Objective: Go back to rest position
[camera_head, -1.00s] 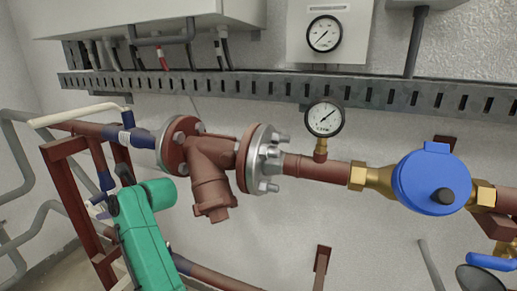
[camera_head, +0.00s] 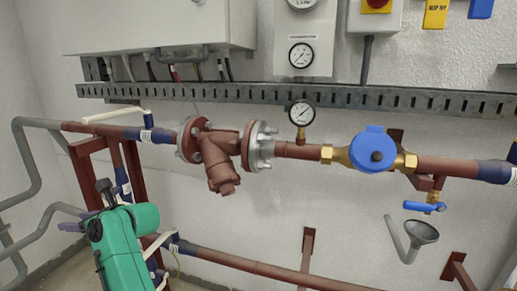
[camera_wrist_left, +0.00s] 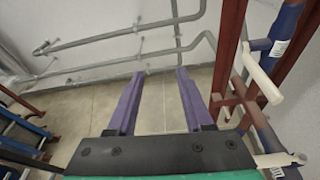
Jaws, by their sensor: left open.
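My left arm, in green, comes in at the lower left of the head view. My left gripper (camera_head: 76,221) is at its far end, pointing left, and is partly hidden by the wrist. In the left wrist view its two purple fingers (camera_wrist_left: 160,74) are spread apart with only floor and wall between them. It is open and empty. It is left of the red-brown pipe frame and apart from the pipes. My right gripper is not in view.
A red-brown pipe with a flanged strainer (camera_head: 216,158), a gauge (camera_head: 301,113) and a blue meter (camera_head: 373,150) runs along the wall. A red-brown support frame (camera_head: 84,166) stands close to my left arm. A white-handled valve (camera_wrist_left: 262,77) is right of the fingers. Grey pipes (camera_wrist_left: 127,34) run along the wall ahead.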

